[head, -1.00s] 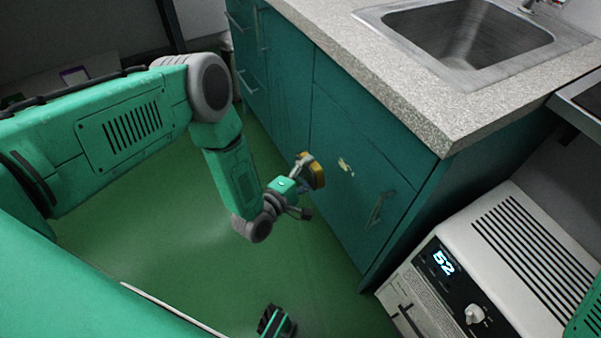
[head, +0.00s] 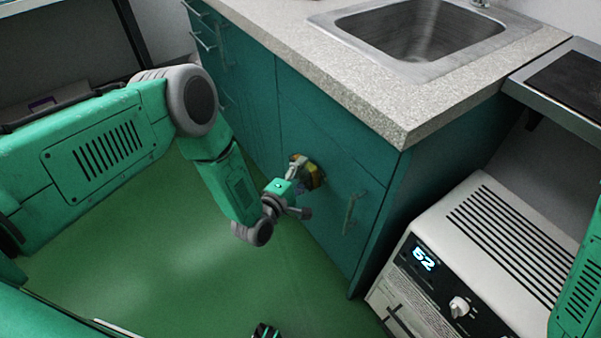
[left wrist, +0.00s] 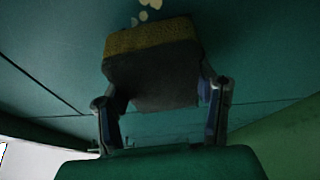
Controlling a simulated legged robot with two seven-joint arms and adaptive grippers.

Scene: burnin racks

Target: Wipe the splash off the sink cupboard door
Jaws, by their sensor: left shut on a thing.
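My left gripper (head: 297,174) is shut on a sponge (head: 315,175) with a yellow side and a dark side. The sponge is right at the teal sink cupboard door (head: 335,165); I cannot tell whether it touches. In the left wrist view the sponge (left wrist: 152,60) sits between the two fingers (left wrist: 163,105), its yellow side towards the door (left wrist: 250,50). Pale cream spots of the splash (left wrist: 148,10) show just beyond the sponge. My right gripper (head: 265,331) shows only in part at the bottom edge.
A speckled worktop (head: 370,95) with a steel sink (head: 425,30) overhangs the cupboard. The door's handle (head: 352,212) stands out right of the sponge. Green floor (head: 160,260) is clear at the left.

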